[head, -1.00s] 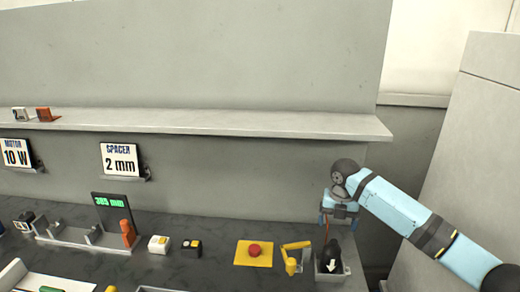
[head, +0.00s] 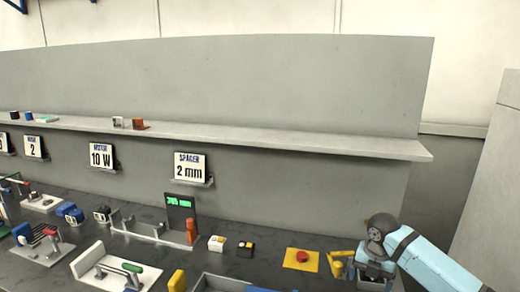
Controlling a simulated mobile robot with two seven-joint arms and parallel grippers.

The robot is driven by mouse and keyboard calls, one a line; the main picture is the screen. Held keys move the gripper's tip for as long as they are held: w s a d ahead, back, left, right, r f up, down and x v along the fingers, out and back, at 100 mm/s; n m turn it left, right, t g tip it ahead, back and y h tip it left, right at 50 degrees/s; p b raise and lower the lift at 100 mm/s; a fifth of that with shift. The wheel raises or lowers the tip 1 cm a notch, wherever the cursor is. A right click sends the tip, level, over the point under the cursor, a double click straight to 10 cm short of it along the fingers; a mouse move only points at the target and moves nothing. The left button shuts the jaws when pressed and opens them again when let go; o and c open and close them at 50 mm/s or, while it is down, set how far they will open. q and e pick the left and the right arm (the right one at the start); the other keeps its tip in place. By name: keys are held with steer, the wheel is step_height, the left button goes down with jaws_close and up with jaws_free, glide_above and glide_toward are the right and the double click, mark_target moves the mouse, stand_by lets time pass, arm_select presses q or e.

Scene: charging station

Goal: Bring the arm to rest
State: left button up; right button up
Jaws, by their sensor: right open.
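My right arm, light blue with dark bands, comes in from the lower right corner of the head view. My right gripper (head: 374,279) is low at the bottom edge, pointing down and open. Its fingertips are partly cut off by the frame. It is just right of the yellow lever piece (head: 339,264) and right of the red button on a yellow plate (head: 302,257). I cannot tell whether it touches anything there. My left gripper is not in view.
The dark bench holds a green-digit display (head: 180,201), small blocks (head: 216,243) and several fixtures to the left. A long shelf (head: 300,142) runs along the grey back panel. Signs (head: 190,168) hang below it. The air above the bench's middle is free.

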steer(key=s+a+f+m+t+y, duration=0.1)
steer(key=s+a+f+m, duration=0.45)
steer(key=s, duration=0.35)
steer(key=s+a+f+m+t+y, duration=0.1)
steer(key=s+a+f+m, duration=0.4)
steer(key=s, duration=0.4)
steer(key=s+d+r+m+t+h, duration=0.15)
steer(key=s+d+m, duration=0.25)
steer(key=s+m, duration=0.55)
steer(key=s+d+r+m, duration=0.3)
steer(key=s+d+m, duration=0.1)
steer(key=s+m, duration=0.5)
arm_select(q)
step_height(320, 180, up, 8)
steer(key=p, duration=0.8)
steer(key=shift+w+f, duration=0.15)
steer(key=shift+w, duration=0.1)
arm_select(e)
steer(key=w+a+f+n+t+y, duration=0.2)
steer(key=w+a+f+t, duration=0.3)
steer(key=a+t, duration=0.1)
steer(key=shift+w+a+f+t+y, duration=0.3)
steer(key=shift+a+f+t+y, duration=0.05)
steer(key=shift+t, duration=0.3)
